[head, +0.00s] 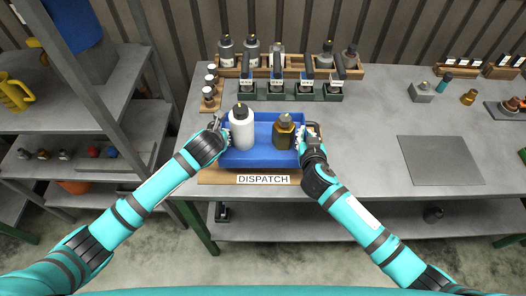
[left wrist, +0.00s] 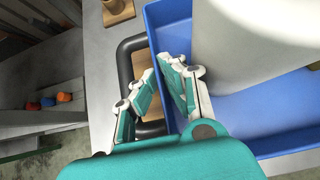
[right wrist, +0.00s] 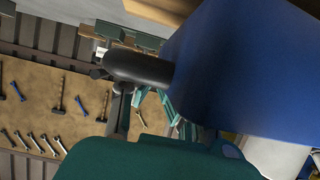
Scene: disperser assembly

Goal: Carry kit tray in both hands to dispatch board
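The blue kit tray (head: 262,159) is level over the tan dispatch board (head: 215,177), whose DISPATCH label shows in front. Whether it touches the board is unclear. A white bottle (head: 242,132) and a brown bottle with a grey cap (head: 284,133) stand upright in it. My left gripper (head: 222,132) is at its left side; in the left wrist view its fingers (left wrist: 160,72) close across the tray wall beside the dark handle (left wrist: 125,65). My right gripper (head: 304,140) is shut at the right side; in the right wrist view the tray wall and dark handle (right wrist: 138,68) partly hide its fingers.
Behind the tray stand green holders (head: 305,93) and a wooden rack of bottles (head: 292,68). Small jars in a wooden rack (head: 210,92) are close at the left. A dark grey mat (head: 440,160) lies at the right, with bare table between. A shelf (head: 80,140) stands left.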

